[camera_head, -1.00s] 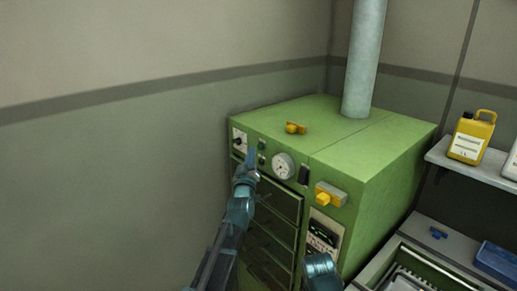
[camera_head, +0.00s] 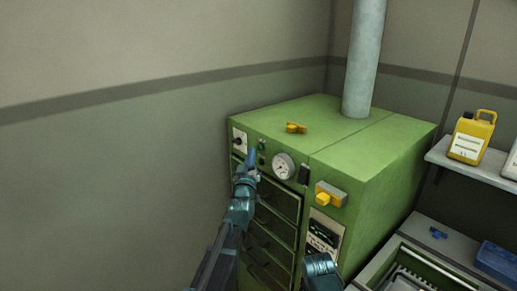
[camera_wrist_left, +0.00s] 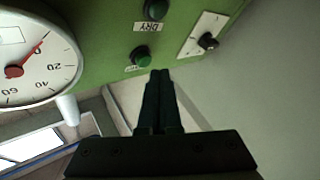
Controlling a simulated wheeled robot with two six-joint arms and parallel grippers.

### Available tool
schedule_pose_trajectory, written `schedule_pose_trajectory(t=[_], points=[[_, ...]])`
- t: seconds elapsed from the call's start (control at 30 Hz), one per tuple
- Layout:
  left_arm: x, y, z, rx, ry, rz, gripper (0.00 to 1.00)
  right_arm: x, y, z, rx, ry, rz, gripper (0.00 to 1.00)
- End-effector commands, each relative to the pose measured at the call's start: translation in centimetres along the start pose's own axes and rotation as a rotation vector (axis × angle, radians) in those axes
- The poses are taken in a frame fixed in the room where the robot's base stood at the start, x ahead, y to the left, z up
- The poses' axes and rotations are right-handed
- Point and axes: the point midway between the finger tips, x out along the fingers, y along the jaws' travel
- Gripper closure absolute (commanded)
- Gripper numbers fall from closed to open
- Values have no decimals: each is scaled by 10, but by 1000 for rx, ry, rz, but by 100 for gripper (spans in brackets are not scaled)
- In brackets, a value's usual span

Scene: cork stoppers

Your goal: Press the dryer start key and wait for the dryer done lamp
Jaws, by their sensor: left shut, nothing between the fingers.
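The green dryer (camera_head: 385,175) has a front panel with two small round fittings between a white switch plate (camera_head: 239,141) and a dial gauge (camera_head: 284,166). In the left wrist view one is a green button (camera_wrist_left: 141,55) with a label I cannot read. The other is a darker round fitting (camera_wrist_left: 155,9) by a "DRY" label. I cannot tell for sure which is key or lamp; neither glows clearly. My left gripper (camera_head: 252,153) is shut and empty at the panel. Its fingertips (camera_wrist_left: 160,75) are close beside the green button; contact is not clear.
Drawers fill the dryer front under the panel. A yellow handle (camera_head: 330,195) sticks out at the right, and a yellow item (camera_head: 295,128) lies on top near the grey duct (camera_head: 363,60). A shelf at the right holds a yellow jug (camera_head: 472,137).

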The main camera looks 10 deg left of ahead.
Motion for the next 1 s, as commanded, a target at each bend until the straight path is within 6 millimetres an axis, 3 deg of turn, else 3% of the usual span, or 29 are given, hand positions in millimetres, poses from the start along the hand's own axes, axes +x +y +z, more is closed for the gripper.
schedule_pose_trajectory(t=[1.0], points=[[7, 5, 5, 0, 0, 0, 100, 0, 0, 0, 0, 0, 0, 50]])
